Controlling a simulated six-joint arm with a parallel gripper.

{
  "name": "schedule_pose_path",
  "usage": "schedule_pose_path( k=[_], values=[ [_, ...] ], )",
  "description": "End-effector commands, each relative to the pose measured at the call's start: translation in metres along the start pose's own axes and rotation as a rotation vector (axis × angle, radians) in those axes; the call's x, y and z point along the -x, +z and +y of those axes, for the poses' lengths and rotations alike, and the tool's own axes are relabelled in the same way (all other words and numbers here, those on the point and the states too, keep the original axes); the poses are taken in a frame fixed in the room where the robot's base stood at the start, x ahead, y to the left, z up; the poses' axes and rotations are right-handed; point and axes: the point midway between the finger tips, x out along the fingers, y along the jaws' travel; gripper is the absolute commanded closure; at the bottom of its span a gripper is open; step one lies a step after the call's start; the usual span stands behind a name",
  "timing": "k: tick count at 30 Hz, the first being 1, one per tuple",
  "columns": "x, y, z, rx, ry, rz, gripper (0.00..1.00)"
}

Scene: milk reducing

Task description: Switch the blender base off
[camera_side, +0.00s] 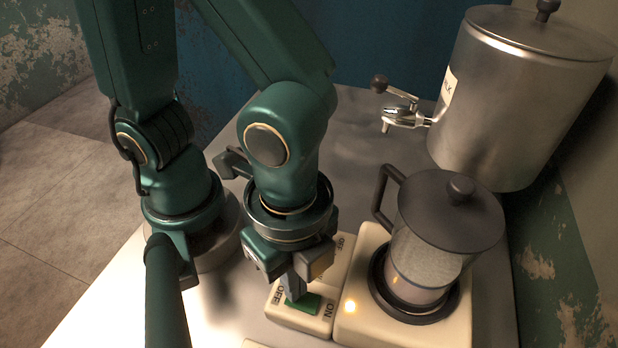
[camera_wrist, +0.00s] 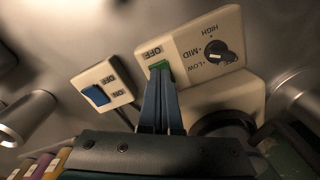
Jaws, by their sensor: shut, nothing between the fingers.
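The blender base (camera_side: 350,325) is a cream block at the lower right in the side view, with a small orange light glowing on its corner. A dark-lidded jug (camera_side: 430,240) with pale contents stands on it. Beside the base is a cream switch panel with a green rocker switch (camera_side: 304,304), marked OFF and ON. My gripper (camera_side: 293,290) is shut and empty, pointing down with its tips at the green rocker; contact is hard to tell. In the wrist view, the fingers (camera_wrist: 161,85) partly cover the green rocker (camera_wrist: 160,66), beside the OFF mark.
A dial (camera_wrist: 216,52) marked LOW, MID and HIGH shares the green switch's panel. A separate plate with a blue rocker (camera_wrist: 97,95) lies to the left in the wrist view. A steel milk tank (camera_side: 510,100) with a tap (camera_side: 404,116) stands behind the jug.

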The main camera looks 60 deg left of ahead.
Motion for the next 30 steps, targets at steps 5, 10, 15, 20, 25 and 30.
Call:
schedule_pose_path(
  k=[5,10,15,20,25,30],
  values=[
    [-0.003,0.0,0.0,0.0,0.001,-0.001,1.0],
    [-0.005,0.0,0.0,0.0,0.001,-0.001,1.0],
    [-0.008,0.001,0.0,0.0,0.001,-0.002,1.0],
    [-0.009,0.001,0.0,0.0,0.0,-0.001,1.0],
    [0.0,-0.001,0.0,0.0,-0.002,0.004,1.0],
    [0.013,-0.001,0.0,0.0,-0.002,0.004,1.0]
  ],
)
